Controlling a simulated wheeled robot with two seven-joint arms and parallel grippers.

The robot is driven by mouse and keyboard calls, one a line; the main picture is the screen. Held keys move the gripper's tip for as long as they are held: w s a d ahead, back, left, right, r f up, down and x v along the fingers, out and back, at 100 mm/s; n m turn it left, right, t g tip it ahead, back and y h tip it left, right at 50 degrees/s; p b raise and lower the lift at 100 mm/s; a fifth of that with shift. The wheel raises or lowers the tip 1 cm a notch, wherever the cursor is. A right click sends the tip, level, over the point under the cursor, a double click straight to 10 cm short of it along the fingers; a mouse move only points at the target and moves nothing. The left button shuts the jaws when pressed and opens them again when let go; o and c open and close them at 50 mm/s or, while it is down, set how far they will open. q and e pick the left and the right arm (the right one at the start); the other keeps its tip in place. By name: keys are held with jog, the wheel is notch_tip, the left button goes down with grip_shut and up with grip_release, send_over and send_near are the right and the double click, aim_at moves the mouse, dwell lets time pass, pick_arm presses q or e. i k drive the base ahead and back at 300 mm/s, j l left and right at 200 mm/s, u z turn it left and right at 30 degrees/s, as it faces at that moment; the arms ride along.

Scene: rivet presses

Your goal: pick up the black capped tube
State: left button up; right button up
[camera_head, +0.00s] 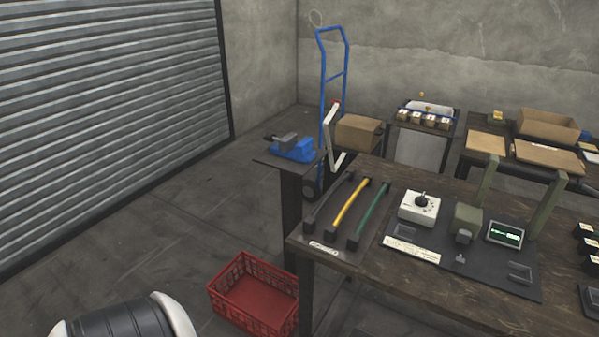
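A black capped tube (330,199) lies on a dark tray (342,241) at the near left corner of the wooden workbench (440,303). It is the leftmost of three tubes lying side by side. A yellow tube (350,206) lies to its right, then a green tube (374,214); both have dark end caps. Neither of my grippers is in view.
A white dial box (418,208), an olive press (467,218) and a small display (505,234) stand right of the tray. A blue vise (295,150) stands on a post left of the bench. A red crate (254,292) is on the floor.

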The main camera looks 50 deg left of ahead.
aim_at(309, 223)
jog(key=u, duration=1.35)
